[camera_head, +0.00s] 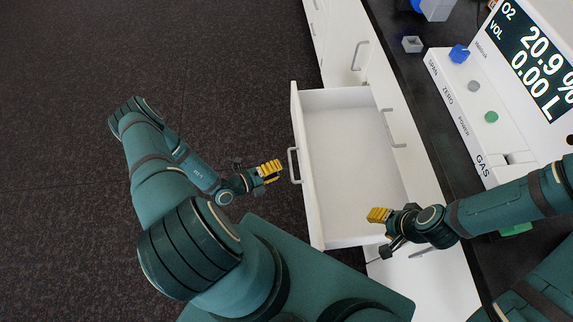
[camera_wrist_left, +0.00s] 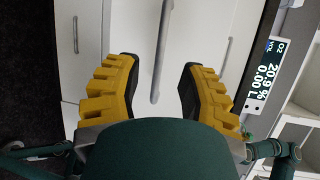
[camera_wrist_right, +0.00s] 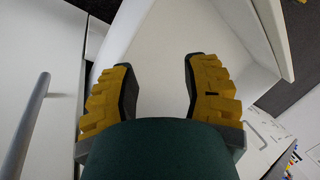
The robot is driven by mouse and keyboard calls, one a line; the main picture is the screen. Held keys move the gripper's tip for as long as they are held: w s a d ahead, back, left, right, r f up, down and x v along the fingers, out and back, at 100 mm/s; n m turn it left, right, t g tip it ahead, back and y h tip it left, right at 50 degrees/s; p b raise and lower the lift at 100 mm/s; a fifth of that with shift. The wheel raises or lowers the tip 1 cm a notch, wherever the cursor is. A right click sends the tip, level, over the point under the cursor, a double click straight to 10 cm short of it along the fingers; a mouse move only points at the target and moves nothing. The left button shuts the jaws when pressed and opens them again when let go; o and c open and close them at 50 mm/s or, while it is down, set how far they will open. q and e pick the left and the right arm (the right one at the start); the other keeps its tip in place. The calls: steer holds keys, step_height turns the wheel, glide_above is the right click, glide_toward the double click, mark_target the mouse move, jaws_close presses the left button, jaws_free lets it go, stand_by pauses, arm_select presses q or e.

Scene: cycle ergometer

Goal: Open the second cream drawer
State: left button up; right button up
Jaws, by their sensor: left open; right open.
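A white or cream drawer (camera_head: 311,165) stands pulled well out from the cabinet, and its inside looks empty. Its bar handle (camera_head: 294,165) is on the front panel. My left gripper (camera_head: 272,172) is open just in front of this handle. In the left wrist view a handle (camera_wrist_left: 161,55) lies ahead of and between the open fingers (camera_wrist_left: 158,88), and they do not close on it. My right gripper (camera_head: 378,215) is open above the near inner end of the drawer. The right wrist view shows the drawer's inside (camera_wrist_right: 185,40) beyond its open fingers (camera_wrist_right: 160,85).
Other closed cabinet fronts have bar handles (camera_head: 357,55). A dark counter (camera_head: 405,62) above carries a white gas analyser (camera_head: 470,120) with a display, and a small grey block (camera_head: 412,44). Dark carpet (camera_head: 190,60) to the left is clear.

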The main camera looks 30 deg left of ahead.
arm_select(q)
steer(key=v, duration=0.6)
steer(key=shift+s+a+r, duration=0.1)
steer(key=shift+s+a, duration=0.05)
steer(key=shift+s, duration=0.05)
stand_by(0.4)
